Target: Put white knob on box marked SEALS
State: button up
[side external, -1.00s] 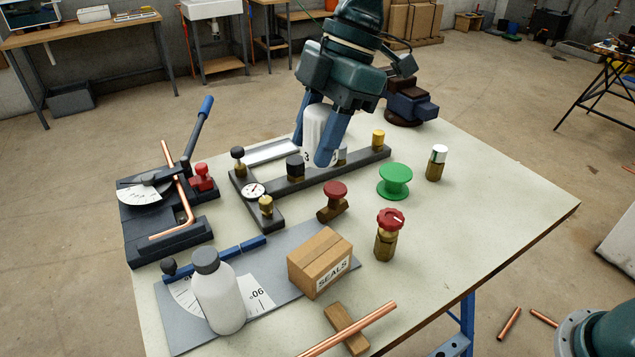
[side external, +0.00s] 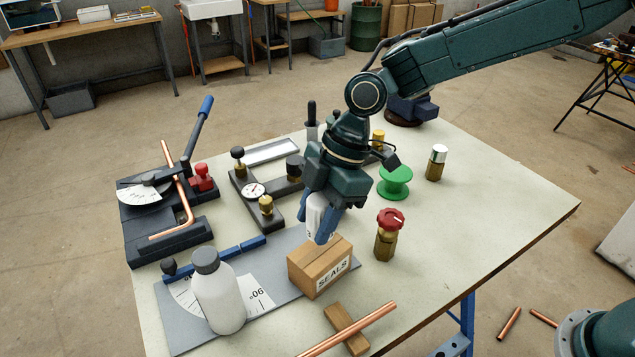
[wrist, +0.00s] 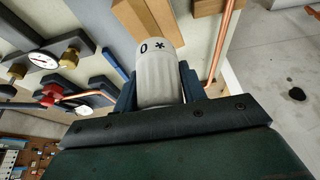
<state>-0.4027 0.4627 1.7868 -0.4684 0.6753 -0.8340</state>
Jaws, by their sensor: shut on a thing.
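My gripper (side external: 319,228) is shut on the white knob (side external: 314,216), which is partly hidden between its blue fingers. In the wrist view the white knob (wrist: 160,77) shows dark marks and sits between the fingers. The cardboard box marked SEALS (side external: 320,265) stands on the grey sheet in the side view. My gripper and the knob are at the box's back edge in the picture, over or just behind its top. I cannot tell whether the knob touches the box. In the wrist view part of a cardboard surface (wrist: 133,22) shows beyond the knob.
A brass valve with a red knob (side external: 387,236) stands right of the box. A white bottle (side external: 219,297) stands at the left. A copper pipe on a wooden block (side external: 346,328) lies in front. A green spool (side external: 395,182) is behind. The table's right side is clear.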

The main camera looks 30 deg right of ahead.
jog(key=shift+f, duration=2.15)
jog(key=o, duration=1)
jog(key=shift+f, duration=0.1)
jog(key=v, duration=1.2)
